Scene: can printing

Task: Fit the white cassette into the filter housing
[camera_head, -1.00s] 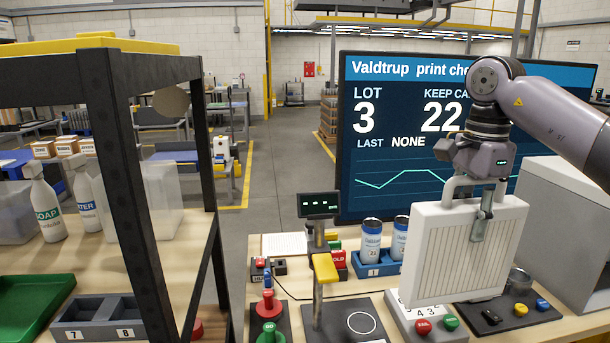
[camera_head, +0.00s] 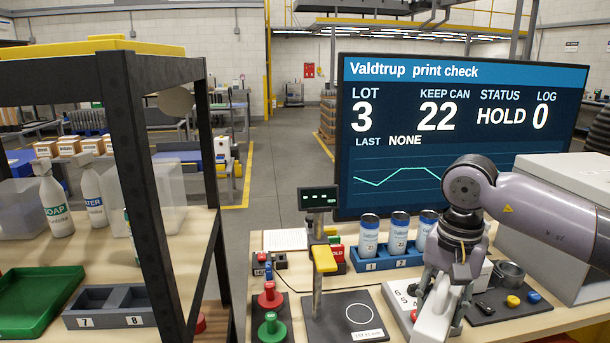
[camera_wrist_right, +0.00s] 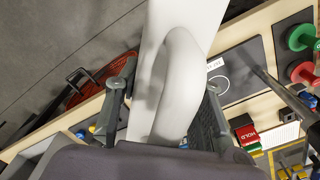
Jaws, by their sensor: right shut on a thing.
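The white cassette (camera_head: 432,324) is at the bottom of the head view, seen nearly edge-on, its lower part cut off by the frame. My right gripper (camera_head: 446,290) is shut on its handle. In the right wrist view the thick white loop handle (camera_wrist_right: 178,80) passes between the two fingers of the gripper (camera_wrist_right: 163,103), with the cassette body (camera_wrist_right: 172,20) beyond it. The cassette is held clear of the table, around its front edge. I cannot make out the filter housing in either view. My left gripper is not in view.
A large screen (camera_head: 460,130) stands behind. A dark shelf (camera_head: 140,170) stands left.

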